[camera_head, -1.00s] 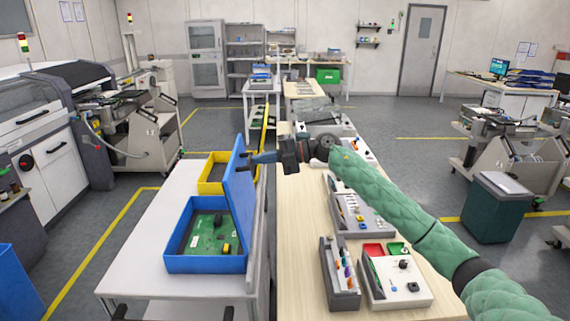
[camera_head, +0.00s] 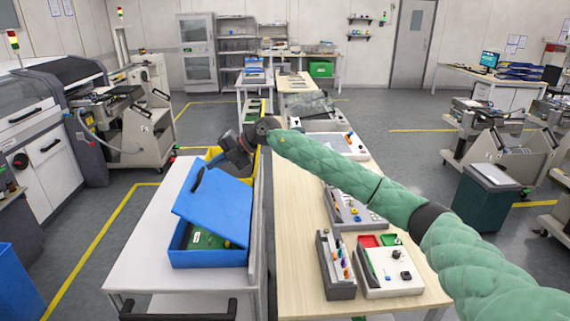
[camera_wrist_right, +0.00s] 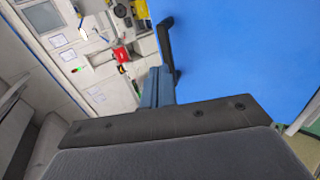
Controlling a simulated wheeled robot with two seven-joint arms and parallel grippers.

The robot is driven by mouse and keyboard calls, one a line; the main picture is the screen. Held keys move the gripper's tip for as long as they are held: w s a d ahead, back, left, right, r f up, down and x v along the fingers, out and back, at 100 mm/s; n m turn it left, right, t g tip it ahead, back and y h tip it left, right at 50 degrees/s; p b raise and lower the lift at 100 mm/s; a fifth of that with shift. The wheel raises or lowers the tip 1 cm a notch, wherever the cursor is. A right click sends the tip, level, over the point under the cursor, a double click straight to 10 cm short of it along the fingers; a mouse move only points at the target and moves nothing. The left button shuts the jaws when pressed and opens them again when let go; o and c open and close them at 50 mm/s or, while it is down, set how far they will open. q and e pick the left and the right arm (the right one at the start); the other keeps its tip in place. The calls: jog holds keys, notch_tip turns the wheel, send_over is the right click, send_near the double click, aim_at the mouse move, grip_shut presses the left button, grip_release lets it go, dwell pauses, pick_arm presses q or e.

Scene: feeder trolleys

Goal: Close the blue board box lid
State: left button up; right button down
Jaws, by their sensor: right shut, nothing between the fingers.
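The blue board box (camera_head: 208,259) stands on the white trolley top in the head view. Its blue lid (camera_head: 213,207) is tilted partway down over it, with a gap at the front. A green board (camera_head: 203,239) shows through the gap; the rest is hidden under the lid. My right gripper (camera_head: 199,179) is shut and empty, at the lid's upper far side. The fingertips lie against or very near the lid; exact contact is unclear. In the right wrist view the lid (camera_wrist_right: 235,60) fills the upper right, beside the fingers. My left gripper is not in view.
A yellow box (camera_head: 214,153) is behind the blue box, partly hidden by my gripper. The white trolley top (camera_head: 140,240) is clear to the left. A wooden table (camera_head: 297,240) with grey trays and a parts box (camera_head: 390,272) stands at the right.

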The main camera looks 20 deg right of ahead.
aim_at(191, 180)
jog(key=a+f+h, duration=0.1)
jog(key=a, duration=0.2)
jog(key=w+a+f+h, duration=0.1)
jog(key=shift+w+a+f+g+h, duration=0.1)
jog(key=shift+a+f+g+h, duration=0.1)
jog(key=shift+f+g+h, duration=0.1)
jog(key=a+f+h, duration=0.1)
jog(key=w+a+f+g+h+b, duration=0.1)
jog(key=a+f+h, duration=0.1)
jog(key=shift+a+f, duration=0.2)
jog(key=shift+f, duration=0.05)
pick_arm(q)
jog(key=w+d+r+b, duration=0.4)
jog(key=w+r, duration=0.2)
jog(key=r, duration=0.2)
pick_arm(e)
jog(key=a+f+g+h, duration=0.1)
jog(key=a+f+h, duration=0.2)
jog(key=f, duration=0.3)
jog(key=shift+w+a+f+h, duration=0.2)
jog(key=shift+w+f+h, duration=0.2)
jog(key=shift+h, duration=0.4)
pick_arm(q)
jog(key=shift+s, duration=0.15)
pick_arm(e)
jog(key=shift+s+f, duration=0.1)
jog(key=shift+f, duration=0.1)
jog(key=shift+r, duration=0.1)
